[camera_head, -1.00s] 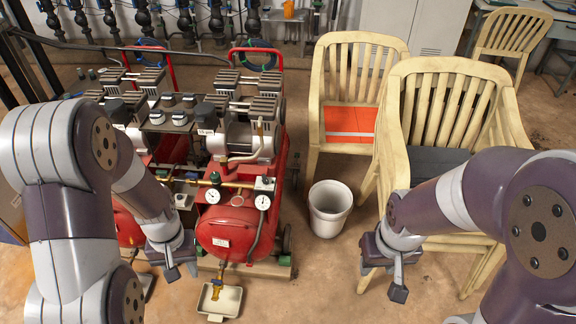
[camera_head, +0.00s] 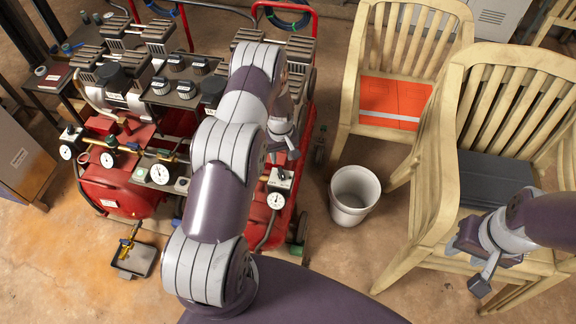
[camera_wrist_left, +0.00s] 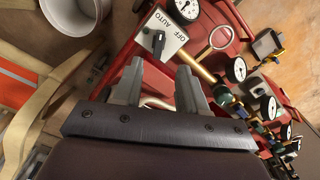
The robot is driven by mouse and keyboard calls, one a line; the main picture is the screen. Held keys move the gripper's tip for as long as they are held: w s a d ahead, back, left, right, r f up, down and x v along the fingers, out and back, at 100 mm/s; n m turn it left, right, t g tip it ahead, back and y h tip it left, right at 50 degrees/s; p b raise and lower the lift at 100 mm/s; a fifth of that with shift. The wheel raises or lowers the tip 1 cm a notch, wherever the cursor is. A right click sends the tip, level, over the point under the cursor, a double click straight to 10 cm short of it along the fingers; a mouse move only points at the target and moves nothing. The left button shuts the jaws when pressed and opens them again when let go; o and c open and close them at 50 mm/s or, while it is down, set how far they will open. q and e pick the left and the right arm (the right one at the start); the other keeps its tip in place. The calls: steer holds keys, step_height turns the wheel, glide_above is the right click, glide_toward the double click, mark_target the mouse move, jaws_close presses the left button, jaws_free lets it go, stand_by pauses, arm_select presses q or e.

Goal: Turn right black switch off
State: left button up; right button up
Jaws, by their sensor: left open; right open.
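The right black switch (camera_wrist_left: 158,42) sits on a light grey box with an OFF/AUTO label in the left wrist view. In the head view, its box (camera_head: 280,178) is at the right end of the red compressor, beside a gauge. I cannot clearly tell which label the knob points to. My left gripper (camera_wrist_left: 160,75) is open and empty, with the switch beyond its fingertips and apart from them. In the head view, the left gripper (camera_head: 284,142) is just above the switch box. My right gripper (camera_head: 482,268) is open and empty by the chairs at the right.
The red compressor (camera_head: 115,195) carries several gauges and brass fittings. A second switch box (camera_head: 182,185) is further left on it. A white bucket (camera_head: 353,195) stands on the floor to the right. Cream chairs (camera_head: 440,215) fill the right side. A small tray (camera_head: 135,262) lies front left.

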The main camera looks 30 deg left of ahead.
mark_target(282, 174)
arm_select(q)
step_height(282, 174, down, 10)
steer(key=shift+w+f, duration=0.1)
jaws_close()
